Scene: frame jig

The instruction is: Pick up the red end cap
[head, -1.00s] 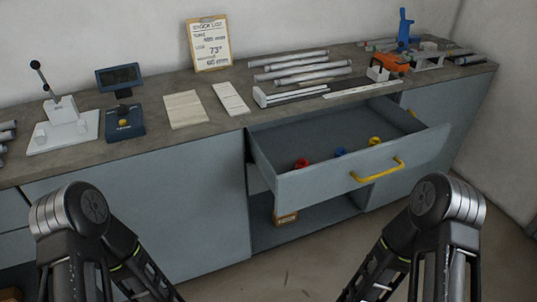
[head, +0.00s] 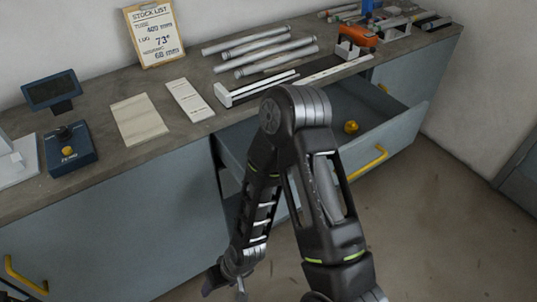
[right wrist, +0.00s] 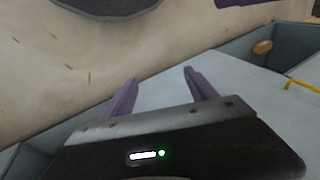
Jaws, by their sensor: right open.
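The red end cap is not visible in either current view; my right arm covers much of the open drawer (head: 408,124) in the head view. A yellow cap (head: 351,127) shows inside the drawer, to the right of my arm. My right gripper (head: 226,287) hangs low in front of the cabinet, at the bottom of the head view and below the drawer. In the right wrist view its two purple fingers (right wrist: 160,76) are apart with nothing between them. My left gripper is out of view.
The drawer has a yellow handle (head: 368,163). On the worktop (head: 105,165) are metal tubes (head: 262,45), pale plates (head: 143,118), a stock list (head: 154,35), a blue device (head: 70,145) and an orange tool (head: 357,35). Clear floor (head: 420,230) lies at right.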

